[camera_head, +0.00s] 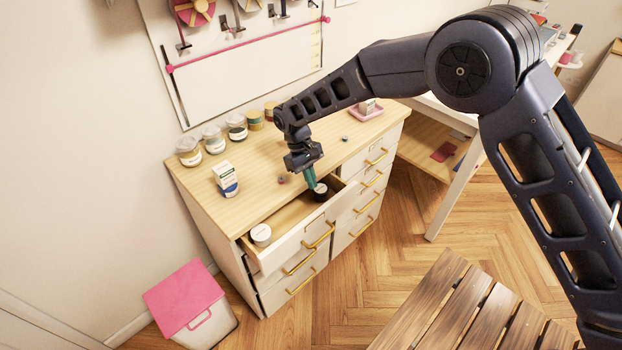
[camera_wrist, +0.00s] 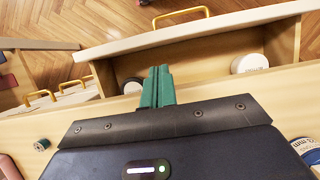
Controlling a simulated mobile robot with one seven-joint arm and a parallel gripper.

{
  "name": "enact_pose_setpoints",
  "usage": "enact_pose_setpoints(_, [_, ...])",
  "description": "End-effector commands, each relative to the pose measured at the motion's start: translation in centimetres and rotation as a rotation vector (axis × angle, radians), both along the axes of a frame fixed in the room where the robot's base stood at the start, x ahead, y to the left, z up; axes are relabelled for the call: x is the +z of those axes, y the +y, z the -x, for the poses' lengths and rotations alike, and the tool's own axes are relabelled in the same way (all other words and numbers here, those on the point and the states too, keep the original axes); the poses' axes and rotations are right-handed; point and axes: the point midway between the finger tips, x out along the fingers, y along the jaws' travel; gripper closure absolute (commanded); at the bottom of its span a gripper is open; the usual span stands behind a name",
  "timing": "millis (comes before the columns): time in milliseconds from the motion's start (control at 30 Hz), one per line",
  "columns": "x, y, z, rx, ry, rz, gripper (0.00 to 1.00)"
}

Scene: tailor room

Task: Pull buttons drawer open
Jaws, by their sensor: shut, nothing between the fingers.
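The top left drawer (camera_head: 288,250) of the wooden-topped dresser stands pulled out, with its front and yellow handle (camera_head: 319,236) facing the floor side. It also shows in the wrist view (camera_wrist: 200,37), with its handle (camera_wrist: 181,15) beyond the front panel. Inside it are a white-lidded jar (camera_head: 261,232) and a dark jar (camera_head: 321,192). No label marking it as the buttons drawer is readable. My gripper (camera_head: 311,186), with green fingers, is shut and empty, pointing down at the drawer near the dark jar. Its fingers cover part of the interior in the wrist view (camera_wrist: 157,72).
Other drawers (camera_head: 365,198) on the right look closed. A pink-lidded bin (camera_head: 184,291) stands at left; a slatted wooden bench (camera_head: 470,310) is in front.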

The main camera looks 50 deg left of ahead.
Motion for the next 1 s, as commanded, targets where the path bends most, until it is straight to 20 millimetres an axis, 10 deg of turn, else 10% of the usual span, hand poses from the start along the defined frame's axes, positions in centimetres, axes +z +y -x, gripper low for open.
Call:
enact_pose_setpoints(433, [-5.9, -2.4, 0.0, 0.000, 0.000, 0.000, 1.00])
enact_pose_setpoints(1000, [-6.6, -2.8, 0.0, 0.000, 0.000, 0.000, 1.00])
